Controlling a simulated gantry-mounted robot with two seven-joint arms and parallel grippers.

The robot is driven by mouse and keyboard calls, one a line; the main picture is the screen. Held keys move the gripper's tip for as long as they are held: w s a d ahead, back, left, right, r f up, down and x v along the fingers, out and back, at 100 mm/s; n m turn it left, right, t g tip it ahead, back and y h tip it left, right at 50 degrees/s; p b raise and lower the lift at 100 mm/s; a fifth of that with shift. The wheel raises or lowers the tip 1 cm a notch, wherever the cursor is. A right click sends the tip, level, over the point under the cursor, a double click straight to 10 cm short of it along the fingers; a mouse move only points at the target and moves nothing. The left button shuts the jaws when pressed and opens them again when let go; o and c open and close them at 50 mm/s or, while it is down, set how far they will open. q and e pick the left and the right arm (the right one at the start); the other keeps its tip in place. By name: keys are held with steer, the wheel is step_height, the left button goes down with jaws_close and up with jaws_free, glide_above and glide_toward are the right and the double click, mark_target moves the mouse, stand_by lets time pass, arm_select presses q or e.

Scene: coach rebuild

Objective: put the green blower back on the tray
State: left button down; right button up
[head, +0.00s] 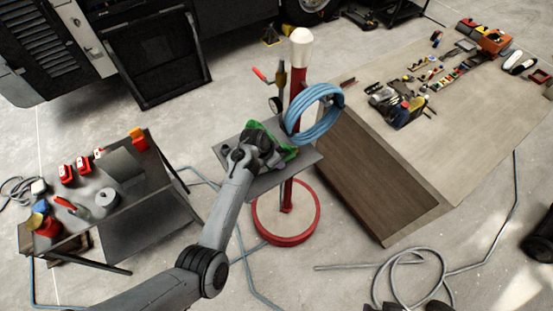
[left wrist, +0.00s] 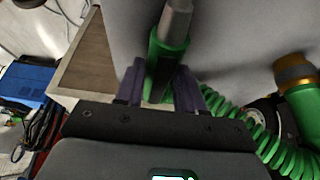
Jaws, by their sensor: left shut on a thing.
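The green blower (left wrist: 157,62), with a grey metal nozzle, sits between the purple-grey fingers of my left gripper (left wrist: 160,88), which is shut on it. In the head view my left gripper (head: 268,152) is over the grey tray (head: 300,164) on the red post, and its wrist hides most of the blower. The tray surface also fills the upper part of the left wrist view (left wrist: 235,35). I cannot tell whether the blower touches the tray. A green coiled hose (left wrist: 280,150) and a green fitting with an orange-brown collar (left wrist: 297,75) are to its right. My right gripper is not in view.
A blue hose coil (head: 318,132) hangs on the red post (head: 298,85) beside the tray. A dark side table (head: 160,205) with red items stands left. A wooden panel (head: 365,180) and a parts mat (head: 440,150) lie right. Hoses cross the floor.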

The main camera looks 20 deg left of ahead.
arm_select(q)
steer(key=shift+f, duration=0.45)
stand_by(0.5)
stand_by(0.6)
steer(key=shift+f, duration=0.2)
steer(key=c, duration=0.6)
jaws_free()
steer(key=shift+r, duration=0.15)
